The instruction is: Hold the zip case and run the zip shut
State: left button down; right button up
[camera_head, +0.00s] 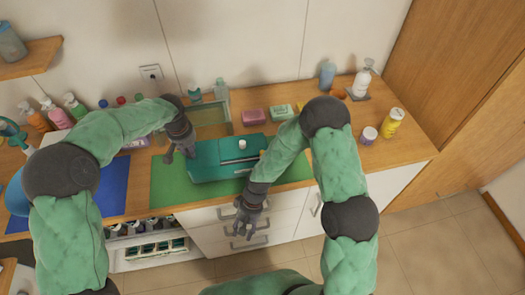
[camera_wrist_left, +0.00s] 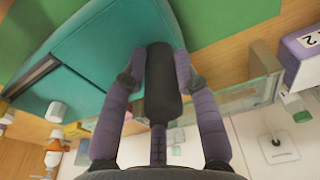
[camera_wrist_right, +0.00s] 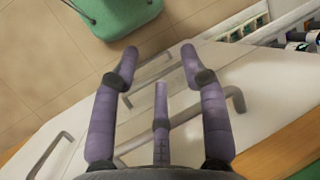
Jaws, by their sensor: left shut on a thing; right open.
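The teal zip case (camera_head: 208,160) lies on a green mat (camera_head: 165,190); the left wrist view shows its end too (camera_wrist_left: 110,60). A dark zip strip (camera_head: 238,161) runs along its right part, and a white knob-like piece (camera_head: 242,145) stands on top. I cannot tell how far the zip is closed. My left gripper (camera_head: 183,150) is at the case's left end, shut on a dark rounded grip (camera_wrist_left: 162,85) there. My right gripper (camera_head: 243,222) is open and empty, below the counter edge in front of the drawers, apart from the case. It also shows in the right wrist view (camera_wrist_right: 158,65).
A framed glass panel (camera_head: 210,115) stands behind the case. Pink (camera_head: 253,117) and green (camera_head: 281,112) boxes sit at the back. A yellow bottle (camera_head: 391,123) and a jar (camera_head: 368,135) stand right. Drawer handles (camera_head: 250,242) stick out near my right gripper.

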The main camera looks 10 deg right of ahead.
aim_at(262, 153)
jog(key=shift+n+t+h, duration=0.3)
jog(key=shift+n+h, duration=0.4)
jog(key=shift+n, duration=0.1)
jog(key=w+r, duration=0.3)
jog(key=r, duration=0.2)
jog(key=w+r, duration=0.8)
jog(key=r, duration=0.1)
jog(key=shift+w+d+r, duration=0.1)
jog(key=shift+d+r, duration=0.25)
jog(key=shift+d, duration=0.05)
jog(key=w+d+r+t+h, duration=0.1)
jog(key=w+d+r, duration=0.15)
jog(key=r, duration=0.35)
jog(key=w+d+r+m+t+h, duration=0.1)
jog(key=w+d+r, duration=0.1)
jog(key=d+r, duration=0.25)
jog(key=w+d+r+t, duration=0.1)
jog(key=w+d+r, duration=0.2)
jog(key=r, duration=0.3)
jog(key=f, duration=1.1)
jog(key=shift+s+d+f, duration=0.1)
jog(key=shift+s+d, duration=0.05)
jog(key=shift+s, duration=0.05)
grip_shut()
